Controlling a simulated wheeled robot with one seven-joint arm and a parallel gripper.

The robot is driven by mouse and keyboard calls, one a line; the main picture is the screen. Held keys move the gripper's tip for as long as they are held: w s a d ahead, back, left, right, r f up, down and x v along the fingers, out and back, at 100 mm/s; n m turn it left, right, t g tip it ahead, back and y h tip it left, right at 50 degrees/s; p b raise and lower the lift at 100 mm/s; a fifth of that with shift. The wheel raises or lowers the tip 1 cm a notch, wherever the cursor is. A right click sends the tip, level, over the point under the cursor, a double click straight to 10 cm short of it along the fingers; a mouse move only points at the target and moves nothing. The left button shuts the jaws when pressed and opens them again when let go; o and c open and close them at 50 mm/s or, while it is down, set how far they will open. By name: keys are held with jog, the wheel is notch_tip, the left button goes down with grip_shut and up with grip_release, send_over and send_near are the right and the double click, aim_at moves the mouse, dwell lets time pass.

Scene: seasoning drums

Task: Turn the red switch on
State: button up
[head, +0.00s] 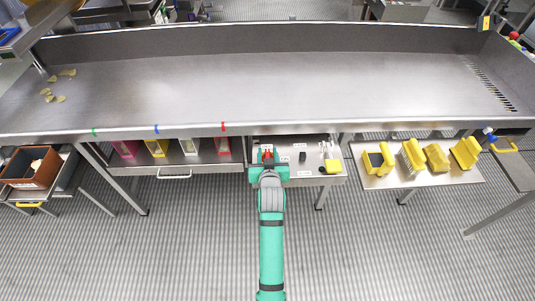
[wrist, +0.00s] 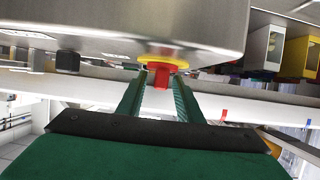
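The red switch (wrist: 161,78) sits on a yellow ring (wrist: 163,62) on the metal panel (wrist: 120,25) in the wrist view. My gripper (wrist: 160,86) is open, with one green finger on each side of the red switch. The fingers look slightly apart from it, though contact at the tips is hard to judge. In the head view my gripper (head: 268,160) is at the left part of the control panel (head: 315,165), and a little red (head: 267,153) shows between the fingers.
A black knob (wrist: 67,62) stands on the same panel; it also shows in the head view (head: 302,157). A long metal trough (head: 270,90) is behind. Coloured containers (head: 157,148) are at the left, and yellow scoops (head: 437,157) stand on a shelf at the right.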

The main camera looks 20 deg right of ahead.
grip_shut()
jog(key=shift+m+h, duration=0.3)
jog(key=shift+h, duration=0.1)
jog(key=m+g+h, duration=0.2)
jog(key=m+h, duration=0.2)
jog(key=shift+a+g, duration=0.15)
jog(key=shift+g, duration=0.25)
jog(key=m+g+h, duration=0.3)
jog(key=m+g, duration=0.1)
jog(key=m, duration=0.1)
jog(key=shift+w, duration=0.1)
jog(key=m+g+h, duration=0.1)
jog(key=m+g, duration=0.3)
jog(key=g, duration=0.1)
jog(key=shift+h, duration=0.4)
jog(key=shift+m+g, duration=2.1)
jog(key=shift+g, duration=0.2)
jog(key=shift+s+f+g+y, duration=0.15)
jog(key=shift+s+g+y, duration=0.05)
jog(key=shift+g+y, duration=0.1)
